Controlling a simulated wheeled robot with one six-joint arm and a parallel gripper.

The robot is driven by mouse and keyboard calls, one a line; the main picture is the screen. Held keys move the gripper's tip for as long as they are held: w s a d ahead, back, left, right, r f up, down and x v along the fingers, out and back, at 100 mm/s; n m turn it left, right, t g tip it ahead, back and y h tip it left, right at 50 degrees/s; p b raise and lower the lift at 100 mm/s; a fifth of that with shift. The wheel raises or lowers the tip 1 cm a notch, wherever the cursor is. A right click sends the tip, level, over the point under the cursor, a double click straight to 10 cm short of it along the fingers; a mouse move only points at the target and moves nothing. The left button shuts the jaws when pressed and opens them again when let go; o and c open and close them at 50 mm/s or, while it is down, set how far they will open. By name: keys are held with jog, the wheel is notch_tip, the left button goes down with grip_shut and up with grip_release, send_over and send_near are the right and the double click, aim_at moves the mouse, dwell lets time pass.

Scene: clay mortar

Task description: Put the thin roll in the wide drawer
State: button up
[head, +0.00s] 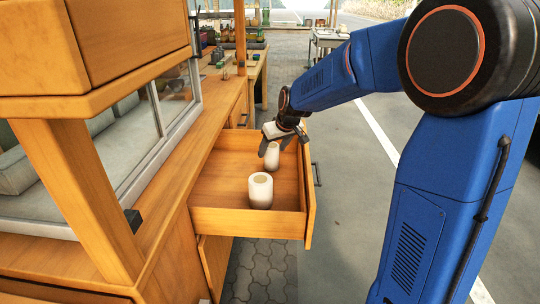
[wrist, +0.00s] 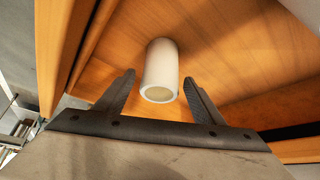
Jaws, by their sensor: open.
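The thin roll (head: 272,158) is white and stands upright in the open wooden wide drawer (head: 245,222), toward its far end. It also shows in the wrist view (wrist: 161,62), with its round end facing the camera. My gripper (head: 285,149) is open at the far part of the drawer, close by the thin roll. In the wrist view my gripper's two fingers (wrist: 159,78) are spread to either side of the roll's near end, with gaps visible on both sides. I see no grip on it.
A wider white roll (head: 261,192) stands upright in the nearer part of the drawer. A wooden counter with a glass window (head: 165,95) rises at the left. A lower wooden front (head: 215,262) stands open below the drawer. Paved floor (head: 345,200) is clear at the right.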

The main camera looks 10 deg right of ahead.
jog(key=shift+v, duration=3.2)
